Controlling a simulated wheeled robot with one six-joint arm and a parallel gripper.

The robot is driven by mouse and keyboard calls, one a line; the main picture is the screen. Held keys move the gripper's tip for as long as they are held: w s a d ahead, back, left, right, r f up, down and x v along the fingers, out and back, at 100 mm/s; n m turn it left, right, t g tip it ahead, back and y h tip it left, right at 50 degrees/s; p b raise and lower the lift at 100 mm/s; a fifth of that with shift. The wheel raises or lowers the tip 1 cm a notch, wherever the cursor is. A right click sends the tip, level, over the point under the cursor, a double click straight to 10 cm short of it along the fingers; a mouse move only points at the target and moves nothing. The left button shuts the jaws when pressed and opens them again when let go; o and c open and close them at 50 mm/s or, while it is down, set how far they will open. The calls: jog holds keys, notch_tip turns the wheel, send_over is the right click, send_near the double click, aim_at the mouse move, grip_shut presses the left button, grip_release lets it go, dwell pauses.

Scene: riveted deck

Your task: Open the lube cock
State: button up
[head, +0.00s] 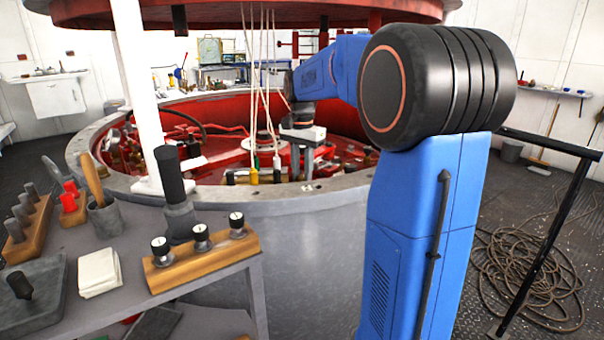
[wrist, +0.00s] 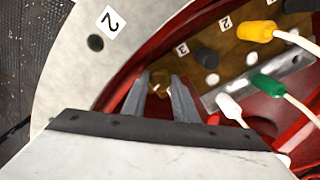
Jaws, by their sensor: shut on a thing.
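My gripper (wrist: 160,98) points down inside the red ring-shaped well, with its two grey fingers on either side of a small brass-coloured fitting (wrist: 160,82), which looks like the lube cock. It is shut on this fitting, and the fingers hide much of it. How far the cock is turned cannot be told. In the head view my gripper (head: 302,160) reaches over the well's rim, and the cock cannot be made out there.
Yellow (wrist: 257,31), green (wrist: 268,85) and white (wrist: 229,106) plugs with pale cords stand right of the fingers, near a black knob (wrist: 206,60). The grey rim (wrist: 70,75) curves at left. A bench (head: 120,280) with tools stands front left; a coiled rope (head: 530,270) lies right.

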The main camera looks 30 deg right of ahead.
aim_at(302, 176)
jog(key=n, duration=1.3)
jog(key=shift+n, duration=0.4)
dwell(0.4)
jog(key=o, duration=1.1)
jog(key=shift+c, duration=0.2)
jog(key=shift+r, duration=0.15)
notch_tip(302, 176, up, 12)
